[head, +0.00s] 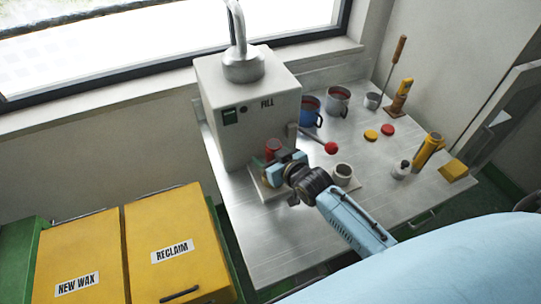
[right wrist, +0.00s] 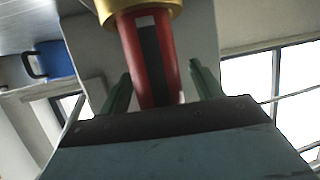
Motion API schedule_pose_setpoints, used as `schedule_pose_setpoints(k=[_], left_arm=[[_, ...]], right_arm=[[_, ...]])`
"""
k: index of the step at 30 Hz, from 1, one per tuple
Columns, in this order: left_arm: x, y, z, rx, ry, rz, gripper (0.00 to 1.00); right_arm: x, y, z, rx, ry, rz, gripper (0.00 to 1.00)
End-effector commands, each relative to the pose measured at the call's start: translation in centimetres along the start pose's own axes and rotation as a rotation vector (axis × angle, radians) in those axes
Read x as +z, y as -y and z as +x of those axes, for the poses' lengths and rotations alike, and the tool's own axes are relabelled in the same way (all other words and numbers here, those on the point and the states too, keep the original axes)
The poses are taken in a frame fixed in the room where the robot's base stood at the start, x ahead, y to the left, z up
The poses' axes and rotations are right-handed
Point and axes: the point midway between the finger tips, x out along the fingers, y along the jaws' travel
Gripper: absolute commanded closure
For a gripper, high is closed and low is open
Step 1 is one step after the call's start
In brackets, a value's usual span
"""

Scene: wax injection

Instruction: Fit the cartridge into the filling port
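The red cartridge (head: 273,146) stands roughly upright at the front of the FILL machine (head: 256,115). In the right wrist view it is a red cylinder (right wrist: 162,65) with a dark stripe and a brass collar (right wrist: 150,8) at one end. I cannot tell whether the collar is part of the cartridge or the filling port. My right gripper (head: 279,164) has its green fingers (right wrist: 161,78) on either side of the cartridge. A narrow gap shows beside the right finger, so it looks open around it. My left gripper is not in view.
A steel bench (head: 262,225) carries the machine. A lever with a red knob (head: 331,148) and a small grey cup (head: 343,174) are close to my right arm. Mugs, discs and tools stand further right. Yellow bins (head: 175,245) stand left. The bench's front is clear.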

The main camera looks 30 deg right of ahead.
Motion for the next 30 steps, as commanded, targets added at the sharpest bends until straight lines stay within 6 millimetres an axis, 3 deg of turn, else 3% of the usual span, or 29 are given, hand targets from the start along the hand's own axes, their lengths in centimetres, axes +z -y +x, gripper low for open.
schedule_pose_setpoints(k=[11,17,24,30], left_arm=[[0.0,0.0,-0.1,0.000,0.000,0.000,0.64],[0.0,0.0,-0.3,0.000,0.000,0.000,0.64],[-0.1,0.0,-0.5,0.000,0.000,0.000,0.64],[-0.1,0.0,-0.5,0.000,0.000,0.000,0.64]], right_arm=[[0.1,0.0,-0.8,0.000,0.003,0.000,0.36],[0.2,0.0,-4.2,-0.001,0.003,0.000,0.36],[0.1,0.0,-9.4,0.000,0.003,0.000,0.36],[0.1,0.0,-12.3,0.000,0.002,0.000,0.36]])
